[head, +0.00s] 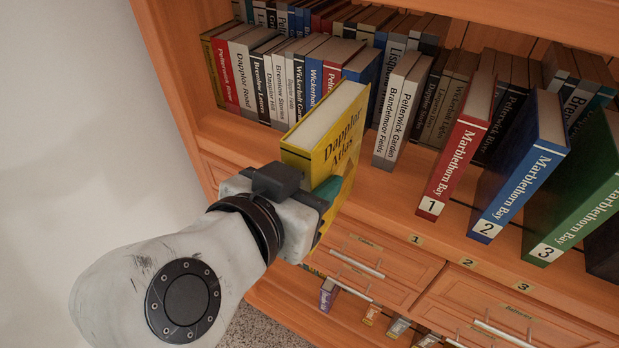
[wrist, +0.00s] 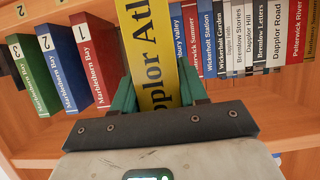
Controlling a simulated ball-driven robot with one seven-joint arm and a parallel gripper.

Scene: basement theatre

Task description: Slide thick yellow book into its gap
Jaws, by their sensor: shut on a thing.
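The thick yellow book (head: 336,140), lettered "Dapplor Atlas", is upright and slightly tilted in the head view, in front of the shelf row. My gripper (head: 325,192) is shut on its lower spine side, with green fingers on either side. In the wrist view the yellow book (wrist: 146,40) rises between the fingers of my gripper (wrist: 158,95).
Red (head: 456,145), blue (head: 520,170) and green (head: 580,195) Marblehorn Bay books, numbered 1 to 3, stand spaced out to the right. Several books fill the row to the left, ending at a wooden side panel (head: 178,60). Drawers (head: 365,262) lie below the shelf edge.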

